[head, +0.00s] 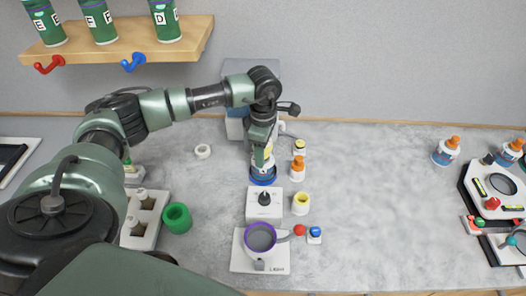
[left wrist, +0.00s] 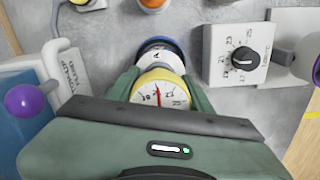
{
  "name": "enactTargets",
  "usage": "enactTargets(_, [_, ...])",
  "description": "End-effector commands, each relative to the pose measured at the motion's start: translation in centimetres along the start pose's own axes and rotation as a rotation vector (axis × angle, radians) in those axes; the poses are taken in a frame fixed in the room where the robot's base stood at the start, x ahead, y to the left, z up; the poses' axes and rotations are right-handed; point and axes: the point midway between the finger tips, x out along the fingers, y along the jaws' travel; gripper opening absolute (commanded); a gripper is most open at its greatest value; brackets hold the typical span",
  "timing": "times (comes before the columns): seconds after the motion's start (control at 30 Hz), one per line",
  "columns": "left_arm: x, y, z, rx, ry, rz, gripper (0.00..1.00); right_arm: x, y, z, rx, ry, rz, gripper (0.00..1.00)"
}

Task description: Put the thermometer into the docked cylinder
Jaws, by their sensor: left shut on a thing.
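My left gripper (head: 263,150) is over the middle of the bench, pointing down. In the left wrist view its green fingers (left wrist: 163,92) are shut on the thermometer (left wrist: 158,100), a round white dial with a yellow rim and red needle. Just past the dial sits a white cylinder (left wrist: 152,57) with a dark blue rim and an "A" on it. In the head view the blue-based cylinder (head: 263,178) stands right below the gripper. The dial overlaps it in the wrist view; I cannot tell whether the thermometer touches or enters it. My right gripper is not in view.
A blue-and-white apparatus (head: 236,127) is behind. The bench's right middle is clear.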

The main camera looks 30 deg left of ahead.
Motion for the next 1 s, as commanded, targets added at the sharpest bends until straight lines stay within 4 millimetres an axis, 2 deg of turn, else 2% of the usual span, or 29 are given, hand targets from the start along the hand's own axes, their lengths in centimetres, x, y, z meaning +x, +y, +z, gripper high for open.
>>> enactTargets(0.2, [1.4, -0.5, 0.0, 0.003, 0.004, -0.014, 0.04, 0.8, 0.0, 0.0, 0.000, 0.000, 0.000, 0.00])
enactTargets(0.53, [2.1, -0.6, 0.2, 0.004, 0.001, -0.016, 0.04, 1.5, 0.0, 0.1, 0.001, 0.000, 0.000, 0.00])
enactTargets(0.57, [2.1, -0.6, 0.2, 0.005, 0.001, -0.017, 0.53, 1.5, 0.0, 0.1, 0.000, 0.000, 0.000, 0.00])
enactTargets(0.63, [2.2, -0.6, 0.2, 0.005, 0.002, -0.017, 0.72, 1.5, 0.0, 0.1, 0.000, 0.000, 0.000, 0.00])
enactTargets(1.0, [1.7, -0.3, 0.1, 0.003, 0.002, -0.010, 0.72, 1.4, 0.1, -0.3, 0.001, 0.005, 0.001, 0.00])
